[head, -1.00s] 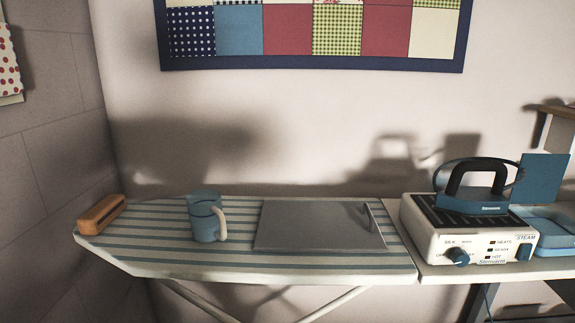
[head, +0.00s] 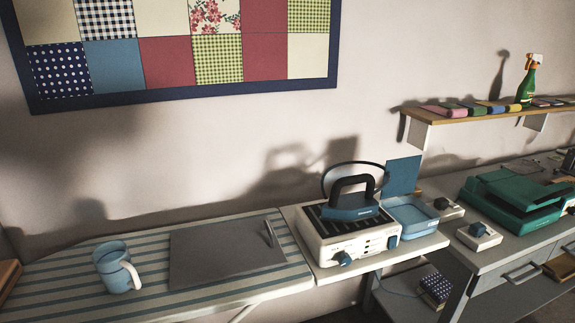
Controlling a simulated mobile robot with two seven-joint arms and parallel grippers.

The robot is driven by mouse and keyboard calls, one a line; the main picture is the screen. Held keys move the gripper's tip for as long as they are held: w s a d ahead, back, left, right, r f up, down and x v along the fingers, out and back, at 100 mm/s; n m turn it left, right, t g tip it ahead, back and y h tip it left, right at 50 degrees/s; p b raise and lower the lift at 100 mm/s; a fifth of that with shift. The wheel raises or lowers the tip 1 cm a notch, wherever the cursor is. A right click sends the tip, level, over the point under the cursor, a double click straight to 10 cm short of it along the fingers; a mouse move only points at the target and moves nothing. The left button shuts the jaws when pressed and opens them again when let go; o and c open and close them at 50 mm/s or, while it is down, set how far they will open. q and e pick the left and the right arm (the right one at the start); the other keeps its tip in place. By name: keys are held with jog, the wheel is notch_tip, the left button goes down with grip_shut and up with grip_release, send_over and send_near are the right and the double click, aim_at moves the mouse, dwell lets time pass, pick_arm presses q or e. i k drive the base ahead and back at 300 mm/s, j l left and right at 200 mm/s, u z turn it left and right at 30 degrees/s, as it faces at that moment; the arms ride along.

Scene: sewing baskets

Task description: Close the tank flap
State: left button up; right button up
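The steam station (head: 345,236) is a white box with a blue knob on its front, standing at the right end of the ironing board. A blue iron with a black handle (head: 352,200) rests on its dark ribbed top. To its right is a blue open-topped tank (head: 412,216). A flat blue flap (head: 403,176) stands upright at the tank's back edge, so the tank is open. Neither of my grippers shows in the head view.
A blue measuring jug (head: 117,268) and a grey plate (head: 225,250) with an upright handle lie on the striped board (head: 60,285). A green machine (head: 515,198) sits on the right table. A shelf (head: 470,115) with a spray bottle (head: 528,82) hangs above.

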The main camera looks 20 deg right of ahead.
aim_at(404, 171)
jog(key=z, duration=1.45)
jog(key=i+j+z, duration=0.2)
jog(key=z, duration=0.15)
jog(key=i+j+z, duration=0.35)
jog(key=k+l, duration=0.05)
